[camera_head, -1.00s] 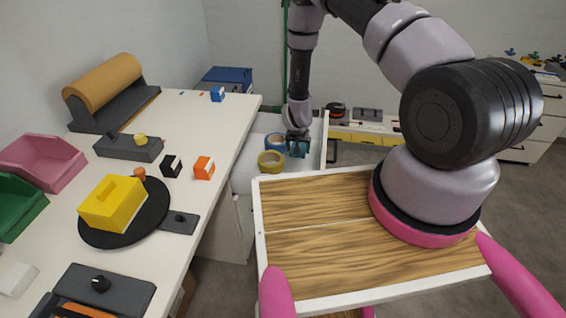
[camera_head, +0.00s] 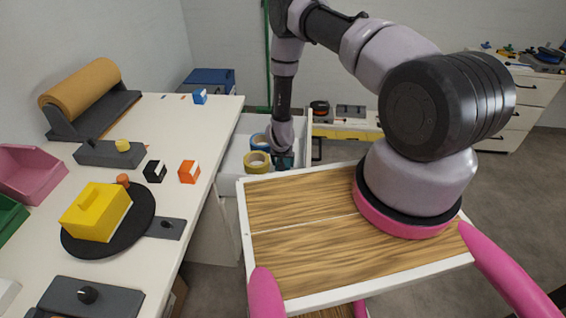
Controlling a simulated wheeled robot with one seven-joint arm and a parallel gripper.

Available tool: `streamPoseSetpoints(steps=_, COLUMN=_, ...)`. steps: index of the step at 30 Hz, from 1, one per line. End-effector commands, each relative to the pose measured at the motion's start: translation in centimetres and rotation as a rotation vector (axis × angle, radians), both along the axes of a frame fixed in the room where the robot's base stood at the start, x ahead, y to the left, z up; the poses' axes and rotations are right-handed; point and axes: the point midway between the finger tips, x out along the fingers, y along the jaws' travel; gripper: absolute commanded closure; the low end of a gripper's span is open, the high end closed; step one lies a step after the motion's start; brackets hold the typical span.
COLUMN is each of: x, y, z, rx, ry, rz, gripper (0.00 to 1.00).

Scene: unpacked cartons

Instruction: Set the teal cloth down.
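My gripper (camera_head: 283,158) is small and far off, at the end of my arm, low in the open drawer beyond the wooden board. The teal cloth (camera_head: 287,161) shows as a small dark teal patch at the gripper's tip. It has moved together with the gripper, so the gripper appears shut on it. The fingers are too small and dark to see singly. The near board edge hides the cloth's lower part, and I cannot tell whether the cloth touches the drawer floor.
A yellow tape roll (camera_head: 256,162) and a blue tape roll (camera_head: 260,141) lie in the drawer (camera_head: 233,160) just left of my gripper. The drawer's right wall (camera_head: 309,140) stands close. The white workbench (camera_head: 203,130) at left holds a yellow block (camera_head: 96,211) on a black disc.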

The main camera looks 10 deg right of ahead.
Motion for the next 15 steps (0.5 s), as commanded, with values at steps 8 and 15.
streamPoseSetpoints(steps=8, x=0.0, y=0.0, z=0.0, rx=0.0, ry=0.001, rz=0.0, gripper=0.08)
streamPoseSetpoints(steps=15, x=-0.4, y=0.2, z=1.6, rx=0.001, ry=0.0, rz=0.001, gripper=0.08)
